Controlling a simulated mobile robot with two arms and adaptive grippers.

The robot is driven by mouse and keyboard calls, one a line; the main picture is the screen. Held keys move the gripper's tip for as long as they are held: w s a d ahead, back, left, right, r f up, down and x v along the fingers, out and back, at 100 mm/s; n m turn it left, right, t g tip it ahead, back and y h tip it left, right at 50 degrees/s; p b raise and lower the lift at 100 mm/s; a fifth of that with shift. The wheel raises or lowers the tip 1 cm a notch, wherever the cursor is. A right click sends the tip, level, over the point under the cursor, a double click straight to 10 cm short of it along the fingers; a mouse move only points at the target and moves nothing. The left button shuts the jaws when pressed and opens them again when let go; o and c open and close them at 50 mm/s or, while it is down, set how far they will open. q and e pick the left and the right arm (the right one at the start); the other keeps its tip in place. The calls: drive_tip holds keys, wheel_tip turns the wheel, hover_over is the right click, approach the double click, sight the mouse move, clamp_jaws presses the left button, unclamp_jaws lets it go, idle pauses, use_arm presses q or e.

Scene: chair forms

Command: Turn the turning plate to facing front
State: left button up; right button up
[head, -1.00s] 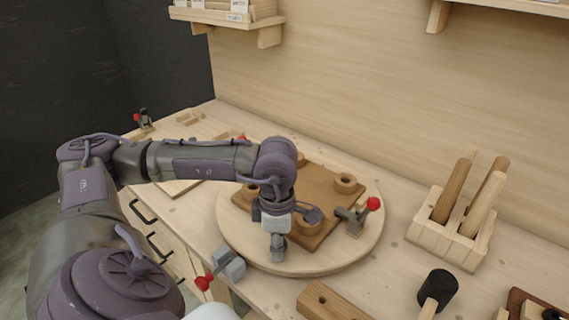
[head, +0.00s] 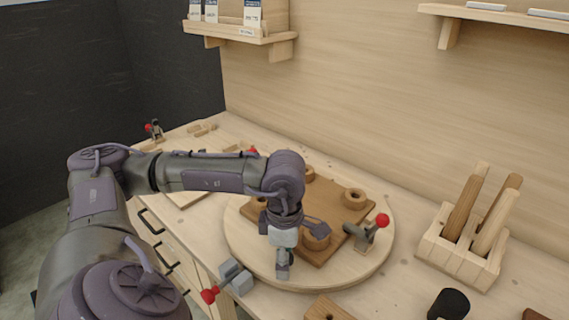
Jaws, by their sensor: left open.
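The turning plate (head: 355,271) is a round pale wooden disc on the workbench, right of the picture's middle. A brown square board (head: 338,218) with several round wooden rings lies on it. A grey toggle clamp with a red knob (head: 382,220) stands on the plate's right side. My left gripper (head: 283,268) points down over the plate's near edge, its fingers partly hidden by its own wrist. It is open, and nothing shows between its fingers. Whether it touches the plate I cannot tell. My right gripper is out of view.
A grey clamp with a red knob (head: 208,296) sits at the bench's front edge beside the plate. A wooden rack (head: 456,259) with several handles stands at right. A wooden block (head: 328,308) and a dark mallet head (head: 449,304) lie near the bottom edge. Shelves hang above.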

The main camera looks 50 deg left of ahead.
use_arm(q)
wheel_tip(320, 180, up, 12)
idle(0.5)
idle(0.4)
